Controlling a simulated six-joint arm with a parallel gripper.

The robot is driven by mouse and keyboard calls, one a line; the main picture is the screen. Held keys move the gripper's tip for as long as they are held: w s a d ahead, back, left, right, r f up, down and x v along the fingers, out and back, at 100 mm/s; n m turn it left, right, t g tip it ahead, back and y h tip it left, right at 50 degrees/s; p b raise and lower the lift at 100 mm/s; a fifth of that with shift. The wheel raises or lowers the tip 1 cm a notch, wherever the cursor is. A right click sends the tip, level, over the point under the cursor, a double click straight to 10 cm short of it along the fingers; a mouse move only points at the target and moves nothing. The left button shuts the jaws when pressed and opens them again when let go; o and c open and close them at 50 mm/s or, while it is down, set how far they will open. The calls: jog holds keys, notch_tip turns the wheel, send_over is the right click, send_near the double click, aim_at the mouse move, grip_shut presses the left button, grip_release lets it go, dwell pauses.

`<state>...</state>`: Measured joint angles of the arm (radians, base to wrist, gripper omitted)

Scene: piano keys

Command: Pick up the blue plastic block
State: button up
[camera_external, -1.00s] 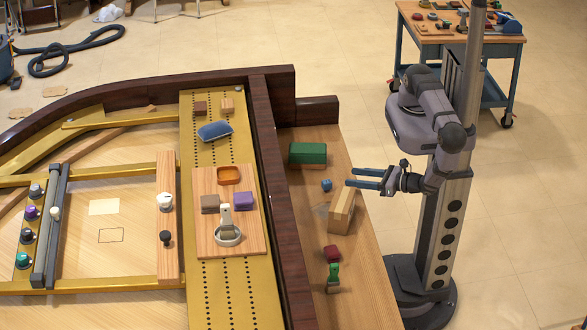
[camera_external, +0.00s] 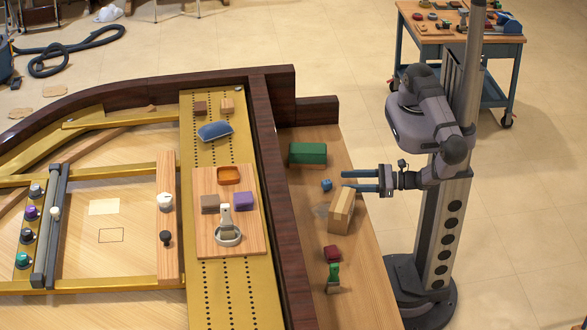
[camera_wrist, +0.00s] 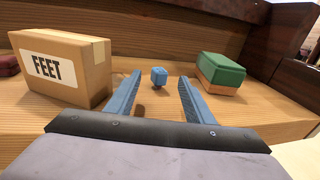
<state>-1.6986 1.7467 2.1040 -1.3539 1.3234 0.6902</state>
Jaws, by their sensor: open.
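The small blue plastic block (camera_external: 327,185) sits on the wooden ledge between the green-topped block and the cardboard box. In the wrist view the blue block (camera_wrist: 159,76) lies ahead of my fingertips, about midway between them, not touching either. My gripper (camera_external: 346,181) is open and empty, its two blue fingers pointing left toward the block from the right side of the ledge. The open fingers also show in the wrist view (camera_wrist: 159,88).
A box marked FEET (camera_wrist: 62,68) stands close left of the fingers in the wrist view. A green-topped block (camera_wrist: 221,73) lies to the right. A dark red block (camera_external: 331,252) and a green object (camera_external: 333,275) lie nearer the ledge's front. A dark wooden wall (camera_external: 275,200) bounds the ledge.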

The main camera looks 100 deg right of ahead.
aim_at(327, 186)
jog(key=shift+w+d+f, duration=0.1)
jog(key=shift+w, duration=0.1)
jog(key=shift+f+b+x, duration=0.25)
jog(key=shift+b+x, duration=0.1)
jog(key=shift+x, duration=2.1)
jog(key=shift+c, duration=0.2)
grip_shut()
